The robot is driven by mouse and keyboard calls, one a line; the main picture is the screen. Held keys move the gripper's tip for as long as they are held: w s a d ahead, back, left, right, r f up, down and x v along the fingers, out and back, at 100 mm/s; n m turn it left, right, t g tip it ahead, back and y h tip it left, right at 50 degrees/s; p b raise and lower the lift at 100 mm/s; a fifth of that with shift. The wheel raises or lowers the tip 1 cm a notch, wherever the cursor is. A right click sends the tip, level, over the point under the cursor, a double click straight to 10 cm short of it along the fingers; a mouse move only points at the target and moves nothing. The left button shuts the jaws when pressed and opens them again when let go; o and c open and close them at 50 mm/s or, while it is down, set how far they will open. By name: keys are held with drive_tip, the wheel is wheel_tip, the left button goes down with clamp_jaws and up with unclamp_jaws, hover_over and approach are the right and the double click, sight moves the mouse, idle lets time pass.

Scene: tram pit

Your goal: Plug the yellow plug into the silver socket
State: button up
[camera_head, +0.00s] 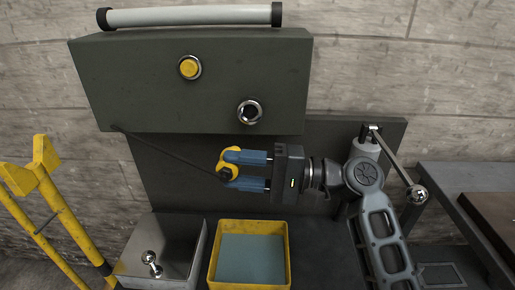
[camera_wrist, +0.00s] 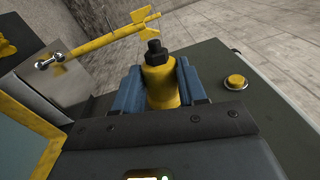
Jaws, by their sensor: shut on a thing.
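My gripper (camera_head: 232,170) has blue fingers and is shut on the yellow plug (camera_head: 224,165), below the grey box. In the wrist view the yellow plug (camera_wrist: 159,84) stands between both blue fingers, its black end pointing away from my gripper. A dark cable runs from the plug to the box's lower left edge. The silver socket (camera_head: 249,111) is a silver ring with a dark hole, low on the right of the box's face. The plug is apart from it, lower and to the left in the head view. I cannot make out the socket in the wrist view.
The grey box (camera_head: 130,85) also bears a yellow disc in a silver ring (camera_head: 189,68). Below stand a yellow tray (camera_head: 248,285) and a metal box with a silver-knobbed lever (camera_head: 151,258). A yellow frame (camera_head: 60,205) stands left; a ball-ended lever (camera_head: 400,170) is near my arm.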

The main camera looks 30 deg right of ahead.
drive_tip(key=s+d+r+t+y, duration=0.1)
drive_tip(key=s+r+y, duration=0.1)
drive_tip(key=r, duration=0.5)
drive_tip(key=shift+s+d, duration=0.2)
drive_tip(key=shift+s, duration=0.5)
drive_tip(key=shift+r, duration=0.15)
drive_tip(key=shift+w+d+f+b, duration=0.25)
drive_tip(key=shift+w+d, duration=0.25)
drive_tip(key=shift+w, duration=0.25)
drive_tip(key=shift+w+d+f+b, duration=0.15)
drive_tip(key=shift+w+d+b, duration=0.15)
drive_tip(key=shift+w+d, duration=0.35)
drive_tip(key=shift+w+d+f+b, duration=0.25)
drive_tip(key=shift+w+d, duration=0.1)
drive_tip(key=shift+w, duration=0.5)
drive_tip(key=shift+w+d, duration=0.1)
drive_tip(key=shift+w, duration=0.05)
drive_tip(key=shift+w+d+f, duration=0.1)
drive_tip(key=shift+w+d, duration=0.25)
drive_tip(key=shift+w, duration=0.2)
drive_tip(key=shift+w+d+b, duration=0.2)
drive_tip(key=shift+w+b, duration=0.05)
drive_tip(key=shift+b, duration=0.1)
drive_tip(key=shift+w+d+f, duration=0.15)
drive_tip(key=shift+w+d, duration=0.05)
drive_tip(key=shift+w, duration=0.1)
